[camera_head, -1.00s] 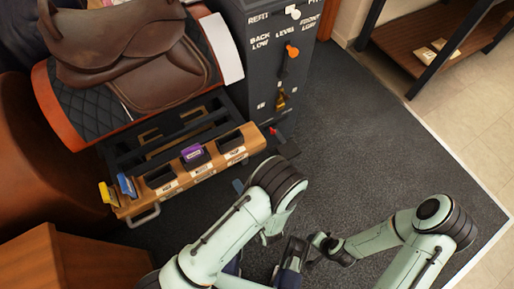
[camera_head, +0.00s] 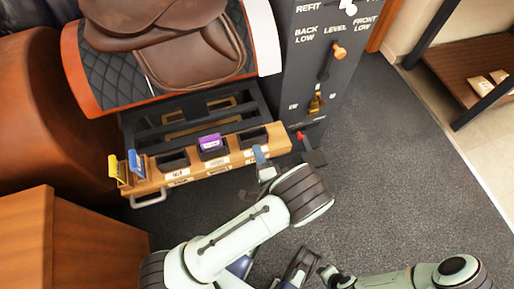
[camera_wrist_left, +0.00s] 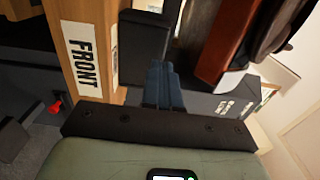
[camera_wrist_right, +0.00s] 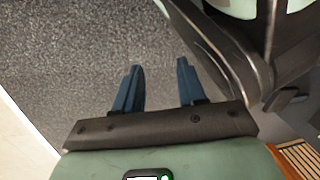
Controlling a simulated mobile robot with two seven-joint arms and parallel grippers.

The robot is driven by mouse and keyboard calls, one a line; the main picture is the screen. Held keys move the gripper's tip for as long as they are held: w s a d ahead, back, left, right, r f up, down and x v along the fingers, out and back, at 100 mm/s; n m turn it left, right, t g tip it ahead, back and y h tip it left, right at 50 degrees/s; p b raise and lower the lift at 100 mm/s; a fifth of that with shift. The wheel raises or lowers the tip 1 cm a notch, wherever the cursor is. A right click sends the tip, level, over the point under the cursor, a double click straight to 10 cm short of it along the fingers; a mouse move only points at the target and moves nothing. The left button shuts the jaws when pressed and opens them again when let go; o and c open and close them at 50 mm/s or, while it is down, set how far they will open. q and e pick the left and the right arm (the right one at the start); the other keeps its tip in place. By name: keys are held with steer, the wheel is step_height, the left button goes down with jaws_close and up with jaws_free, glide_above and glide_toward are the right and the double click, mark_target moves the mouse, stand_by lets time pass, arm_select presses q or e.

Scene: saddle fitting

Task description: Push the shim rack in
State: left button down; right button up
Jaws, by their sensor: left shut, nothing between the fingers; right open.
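The shim rack (camera_head: 232,160) is a wooden-fronted drawer on a black frame, standing out below the saddle, with labelled pockets along its front. A purple shim (camera_head: 210,143) sits in a middle pocket; a yellow shim (camera_head: 115,168) and a blue shim (camera_head: 135,163) are at the left end. My left gripper (camera_head: 260,154) is shut and empty, its blue tips at the right part of the rack front; I cannot tell whether they touch. In the left wrist view its fingers (camera_wrist_left: 163,86) are beside the wood with the FRONT label (camera_wrist_left: 84,58). My right gripper (camera_wrist_right: 157,88) is open and empty above the floor.
A dark cabinet (camera_head: 345,80) with an orange-knobbed lever stands just right of the rack. The brown saddle (camera_head: 185,50) is above it. A wooden box (camera_head: 60,240) stands at the lower left. Grey carpet (camera_head: 400,170) to the right is clear.

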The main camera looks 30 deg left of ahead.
mark_target(250, 132)
arm_select(q)
steer(key=shift+x, duration=1)
arm_select(e)
steer(key=shift+s+d+f, duration=0.1)
steer(key=shift+s+f, duration=0.3)
steer(key=shift+s, duration=0.25)
arm_select(q)
steer(key=x, duration=0.7)
steer(key=shift+p, duration=0.35)
steer(key=x, duration=0.6)
steer(key=shift+w+a, duration=0.15)
arm_select(e)
steer(key=shift+w+r, duration=0.5)
steer(key=shift+w, duration=0.2)
arm_select(q)
steer(key=shift+r, duration=0.25)
